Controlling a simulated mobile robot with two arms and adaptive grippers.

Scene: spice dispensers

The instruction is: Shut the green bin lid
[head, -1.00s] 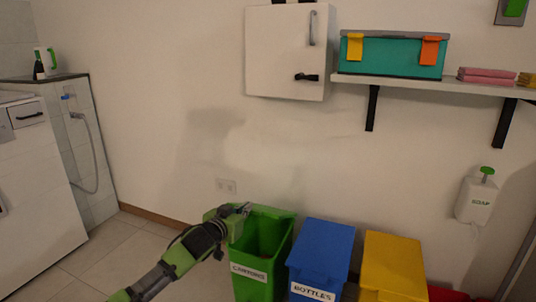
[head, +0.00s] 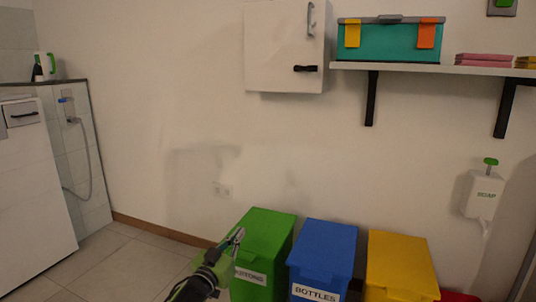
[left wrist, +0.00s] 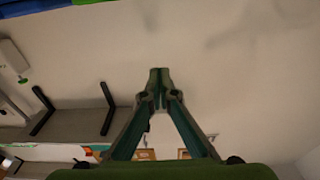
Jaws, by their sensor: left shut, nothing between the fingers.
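The green bin (head: 258,292) stands on the floor by the wall, with a white label on its front partly hidden by my left gripper. Its green lid (head: 268,228) lies flat over the top, and the inside of the bin is hidden. My left gripper (head: 238,236) is shut and empty, at the left edge of the lid. I cannot tell whether it touches the lid. In the left wrist view the closed fingertips (left wrist: 160,76) show against the wall, with nothing between them. My right gripper is not in view.
A blue bin (head: 322,250) labelled BOTTLES and a yellow bin (head: 400,262) stand to the right, both covered. A shelf (head: 440,68) with a teal toolbox (head: 388,42) and a white cabinet (head: 280,45) are above. Tiled floor (head: 125,262) is free on the left.

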